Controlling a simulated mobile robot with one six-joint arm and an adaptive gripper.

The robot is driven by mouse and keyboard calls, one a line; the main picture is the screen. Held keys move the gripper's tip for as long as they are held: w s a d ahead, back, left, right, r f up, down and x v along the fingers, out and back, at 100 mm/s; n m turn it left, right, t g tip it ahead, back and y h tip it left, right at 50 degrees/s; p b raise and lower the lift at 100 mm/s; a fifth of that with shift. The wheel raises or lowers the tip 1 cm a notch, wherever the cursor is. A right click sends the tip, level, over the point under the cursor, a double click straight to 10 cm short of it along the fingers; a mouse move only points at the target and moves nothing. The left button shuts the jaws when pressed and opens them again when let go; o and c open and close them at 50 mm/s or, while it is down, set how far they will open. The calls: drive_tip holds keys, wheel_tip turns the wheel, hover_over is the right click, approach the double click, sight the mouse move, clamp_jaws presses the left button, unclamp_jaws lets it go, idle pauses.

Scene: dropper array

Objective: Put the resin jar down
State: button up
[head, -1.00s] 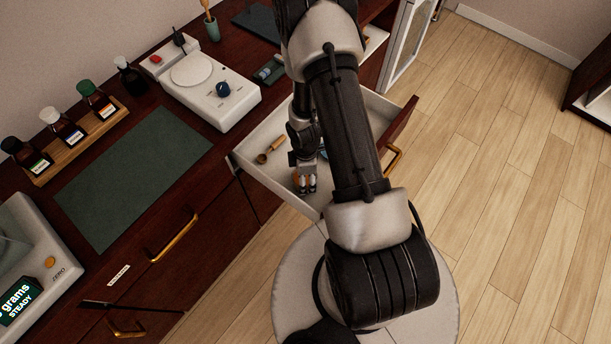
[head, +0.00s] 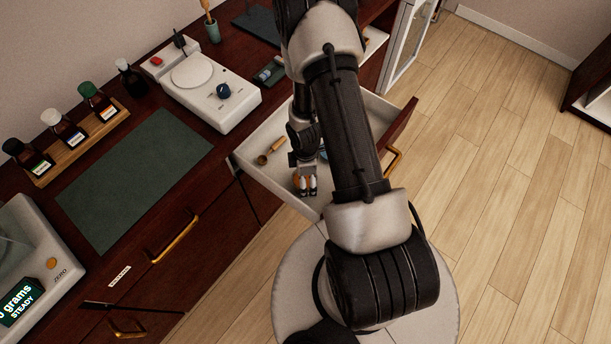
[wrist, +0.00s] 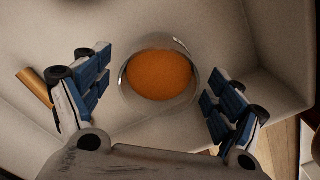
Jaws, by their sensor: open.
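The resin jar (wrist: 160,74) is a round clear jar with orange contents, seen from above in the wrist view. It sits inside the open white drawer (wrist: 210,25). My gripper (wrist: 158,92) is open, with its blue-padded fingers on either side of the jar and visible gaps between the pads and the jar. In the head view my gripper (head: 307,190) is low in the drawer (head: 245,152), and only a little orange shows by its fingers. My arm hides part of the drawer there.
A wooden-handled tool (head: 270,153) lies in the drawer, left of my gripper. Drawer walls stand close around. On the desk are a green mat (head: 135,180), a white stirrer device (head: 210,90) and a rack of bottles (head: 75,145).

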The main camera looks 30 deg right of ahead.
drive_tip(key=w+a+r+m+t+h+p, duration=0.2)
drive_tip(key=r+m+p, duration=0.65)
drive_tip(key=r, duration=2.85)
drive_tip(key=s+a+r+m+t+y+p, duration=0.1)
drive_tip(key=s+a+r+m, duration=0.1)
drive_tip(key=s+a+r, duration=0.2)
drive_tip(key=s+a+r+m+t+y+p, duration=0.1)
drive_tip(key=s+a+r, duration=0.3)
drive_tip(key=s+r, duration=0.7)
drive_tip(key=shift+s+a+r+m+t, duration=0.25)
drive_tip(key=shift+r+m, duration=0.5)
drive_tip(key=shift+r, duration=1)
drive_tip(key=shift+w, duration=0.15)
